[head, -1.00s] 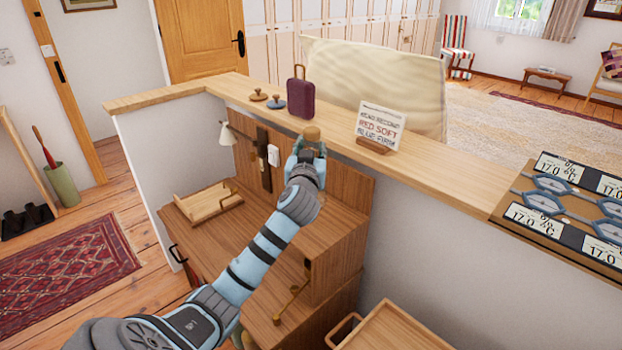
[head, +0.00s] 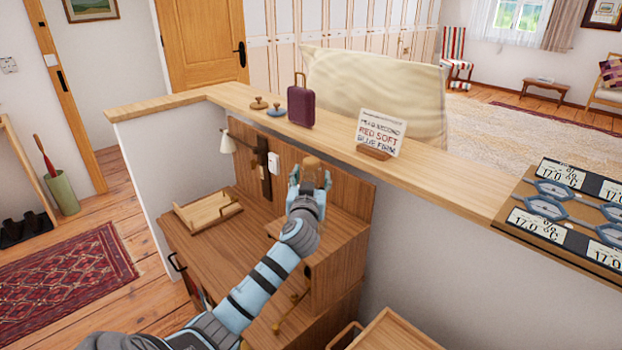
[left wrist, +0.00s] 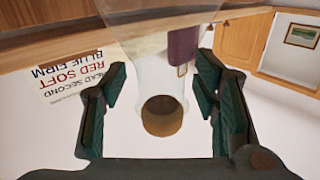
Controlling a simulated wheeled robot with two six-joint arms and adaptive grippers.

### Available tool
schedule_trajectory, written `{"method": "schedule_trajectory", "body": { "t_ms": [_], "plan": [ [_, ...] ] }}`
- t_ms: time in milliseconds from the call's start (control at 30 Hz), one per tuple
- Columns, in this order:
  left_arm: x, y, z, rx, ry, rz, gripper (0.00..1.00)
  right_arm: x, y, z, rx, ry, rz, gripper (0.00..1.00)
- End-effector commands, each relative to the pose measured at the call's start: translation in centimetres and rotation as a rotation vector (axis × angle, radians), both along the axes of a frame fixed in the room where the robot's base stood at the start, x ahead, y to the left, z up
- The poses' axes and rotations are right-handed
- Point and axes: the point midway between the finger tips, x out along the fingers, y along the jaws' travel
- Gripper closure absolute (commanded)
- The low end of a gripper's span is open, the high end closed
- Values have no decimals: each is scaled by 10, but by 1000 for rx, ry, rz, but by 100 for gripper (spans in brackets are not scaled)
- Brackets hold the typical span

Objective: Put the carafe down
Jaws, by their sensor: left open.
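The carafe is clear glass with a brown cork-like stopper. In the left wrist view, its glass body (left wrist: 160,75) and stopper (left wrist: 162,115) show between my two dark finger pads. In the head view only the stopper (head: 310,161) shows clearly, just in front of the ledge. My left gripper (left wrist: 163,108) is open, with a finger on each side of the neck and visible gaps to the glass. It also shows in the head view (head: 309,181), above the wooden cabinet top (head: 345,232). The carafe's base is hidden, so I cannot tell what it rests on. My right gripper is not in view.
A wooden ledge (head: 440,178) runs behind, bearing a sign card (head: 381,131), a purple case (head: 301,107) and two small knobbed pieces. A wooden tray (head: 207,211) and a lamp (head: 228,141) are to the left. The desk top (head: 225,255) has clear room.

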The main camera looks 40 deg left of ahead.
Motion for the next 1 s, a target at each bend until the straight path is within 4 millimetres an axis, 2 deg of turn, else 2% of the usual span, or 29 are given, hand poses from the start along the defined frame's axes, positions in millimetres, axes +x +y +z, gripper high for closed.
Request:
{"method": "schedule_trajectory", "body": {
  "t_ms": [133,233,500,633,800,1000],
  "plan": [
    [-4,-3,0,1,-1,-1,45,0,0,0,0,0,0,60],
    [-15,-11,0,1,0,-2,45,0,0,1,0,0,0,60],
    [-67,-49,-1,-1,0,-2,45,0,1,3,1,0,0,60],
    [-87,-63,0,-1,0,-1,45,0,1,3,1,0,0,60],
    [-98,-70,0,-1,-1,0,45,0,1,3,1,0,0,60],
    [-98,-70,0,0,0,1,45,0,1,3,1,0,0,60]
  ]
}}
